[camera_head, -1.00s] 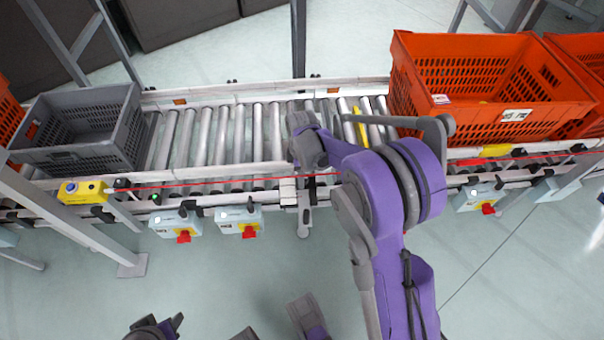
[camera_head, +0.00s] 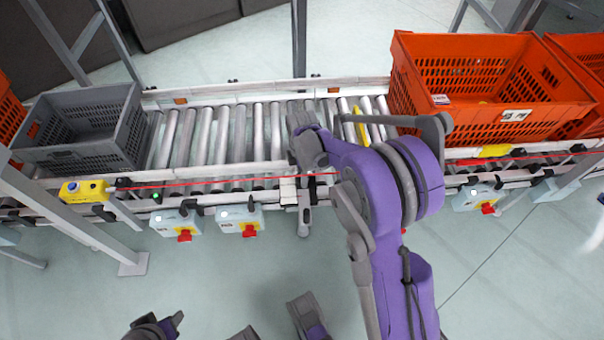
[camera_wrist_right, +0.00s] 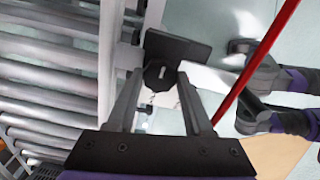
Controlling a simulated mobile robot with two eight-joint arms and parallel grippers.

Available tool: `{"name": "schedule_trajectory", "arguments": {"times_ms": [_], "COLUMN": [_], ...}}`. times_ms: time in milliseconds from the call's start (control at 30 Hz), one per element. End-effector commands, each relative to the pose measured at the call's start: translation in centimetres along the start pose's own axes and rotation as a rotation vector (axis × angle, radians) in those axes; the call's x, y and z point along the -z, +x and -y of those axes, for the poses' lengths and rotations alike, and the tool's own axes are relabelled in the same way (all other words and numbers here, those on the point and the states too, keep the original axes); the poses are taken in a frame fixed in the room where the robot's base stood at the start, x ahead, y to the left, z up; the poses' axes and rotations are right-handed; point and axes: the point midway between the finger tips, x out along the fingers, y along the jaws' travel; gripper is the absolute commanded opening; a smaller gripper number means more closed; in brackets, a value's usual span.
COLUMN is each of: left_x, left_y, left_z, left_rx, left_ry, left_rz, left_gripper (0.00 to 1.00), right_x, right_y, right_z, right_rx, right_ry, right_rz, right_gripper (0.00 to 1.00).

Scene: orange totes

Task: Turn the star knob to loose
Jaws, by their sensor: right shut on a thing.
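The star knob (camera_wrist_right: 158,74) is small and black with a pale mark, in the right wrist view. It sits in front of a black plate (camera_wrist_right: 182,47). My right gripper (camera_wrist_right: 160,88) has one finger on each side of the knob and is shut on it. In the head view, my right gripper (camera_head: 304,150) is over the conveyor's front rail, mostly hidden under its wrist. The knob itself is hidden there. I cannot tell its turned angle for sure.
A roller conveyor (camera_head: 222,140) runs across, with a grey crate (camera_head: 125,135) at left and an orange tote (camera_head: 480,122) at right. Switch boxes with red knobs (camera_head: 184,235) hang on its front side. A red cord (camera_head: 230,182) runs along the front. The floor in front is mostly clear.

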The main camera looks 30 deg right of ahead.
Motion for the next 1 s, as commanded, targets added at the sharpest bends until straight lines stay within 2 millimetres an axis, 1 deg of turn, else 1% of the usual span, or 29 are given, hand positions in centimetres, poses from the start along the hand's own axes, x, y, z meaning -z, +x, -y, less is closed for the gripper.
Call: {"name": "schedule_trajectory", "arguments": {"times_ms": [100, 133, 267, 300, 567, 667, 767, 1000], "left_x": [0.0, 0.0, 0.0, 0.0, 0.0, 0.1, 0.2, 0.7], "left_y": [0.0, 0.0, 0.0, 0.0, 0.0, -0.2, -0.7, -2.2], "left_z": [0.0, 0.0, 0.0, 0.0, 0.0, 0.0, 0.0, 0.0], "left_rx": [0.0, 0.0, 0.0, 0.0, 0.0, 0.0, 0.0, 0.0], "left_ry": [0.0, 0.0, 0.0, 0.0, 0.0, 0.0, 0.0, 0.0], "left_rz": [0.0, 0.0, 0.0, 0.0, 0.0, -0.001, -0.003, -0.008], "left_gripper": [0.5, 0.5, 0.5, 0.5, 0.5, 0.5, 0.5, 0.5], "right_x": [0.0, 0.0, 0.0, 0.0, 0.0, 0.0, 0.0, 0.0], "right_y": [0.0, 0.0, 0.0, 0.0, -0.1, -0.7, -2.2, -7.2], "right_z": [-0.1, -0.1, 0.0, 0.0, 0.0, 0.0, 0.0, 0.0], "right_rx": [-0.001, -0.001, -0.001, -0.001, 0.0, -0.001, -0.001, -0.001], "right_ry": [-0.001, -0.001, -0.001, 0.0, 0.0, 0.0, 0.0, 0.0], "right_rz": [0.001, 0.001, 0.001, 0.001, 0.0, 0.0, 0.0, 0.0], "right_gripper": [0.0, 0.55, 0.79, 0.82, 0.82, 0.82, 0.82, 0.82]}}
